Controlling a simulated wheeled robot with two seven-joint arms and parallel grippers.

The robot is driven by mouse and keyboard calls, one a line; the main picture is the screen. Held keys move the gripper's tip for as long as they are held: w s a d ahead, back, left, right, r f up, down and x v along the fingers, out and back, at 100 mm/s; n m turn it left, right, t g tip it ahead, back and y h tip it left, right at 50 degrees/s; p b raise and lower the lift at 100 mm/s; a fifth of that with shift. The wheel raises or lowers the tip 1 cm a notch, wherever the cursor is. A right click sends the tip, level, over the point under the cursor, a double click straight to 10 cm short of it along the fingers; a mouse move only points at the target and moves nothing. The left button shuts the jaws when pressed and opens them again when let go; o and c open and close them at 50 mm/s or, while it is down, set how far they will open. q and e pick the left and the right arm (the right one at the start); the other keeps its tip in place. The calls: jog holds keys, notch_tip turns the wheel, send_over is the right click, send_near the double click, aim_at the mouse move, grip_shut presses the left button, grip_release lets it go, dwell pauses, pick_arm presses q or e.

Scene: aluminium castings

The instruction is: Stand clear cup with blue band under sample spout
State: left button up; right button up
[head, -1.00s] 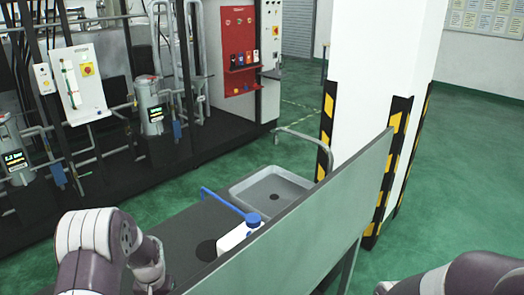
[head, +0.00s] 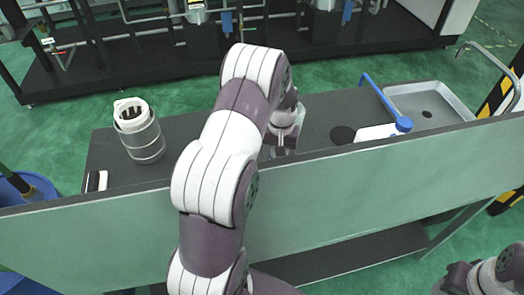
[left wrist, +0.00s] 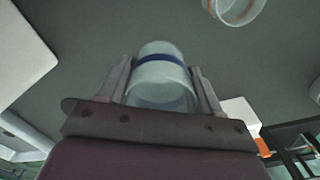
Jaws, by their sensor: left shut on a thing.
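The clear cup with the blue band (left wrist: 160,72) is held between the two fingers of my left gripper (left wrist: 162,80) in the left wrist view. In the head view my left gripper (head: 283,142) is low over the dark bench behind the green panel; my arm hides much of it, and I cannot make out the cup there. Blue fittings (head: 228,22) hang from the pipework at the back; I cannot tell which part is the sample spout. My right arm shows at the lower right, its gripper out of view.
A green panel (head: 130,228) runs along the bench's (head: 200,150) near side. A cup with an orange band (left wrist: 238,10) shows in the left wrist view.

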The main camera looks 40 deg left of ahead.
pick_arm(q)
jog(key=shift+n, duration=0.5)
jog(key=s+a+f+p, duration=0.1)
jog(key=a+f, duration=0.1)
jog(key=a, duration=0.2)
jog(key=s+a+f+p, duration=0.1)
jog(key=a, duration=0.3)
jog(key=s+a+f+p, duration=0.1)
jog(key=a+f, duration=0.1)
jog(key=a, duration=0.1)
jog(key=shift+a+f+p, duration=0.3)
jog(key=shift+a+p, duration=0.05)
jog(key=shift+a, duration=0.05)
jog(key=shift+s+a+f, duration=0.15)
jog(key=shift+a+f, duration=0.05)
jog(key=shift+f, duration=0.1)
notch_tip(320, 180, down, 4)
jog(key=shift+d+r+p, duration=0.15)
jog(key=shift+r+p, duration=0.05)
jog(key=shift+p, duration=0.6)
jog(key=shift+f, duration=0.15)
jog(key=shift+f+b, duration=0.2)
jog(key=shift+b, duration=0.1)
jog(key=o, duration=1)
jog(key=shift+r, duration=0.1)
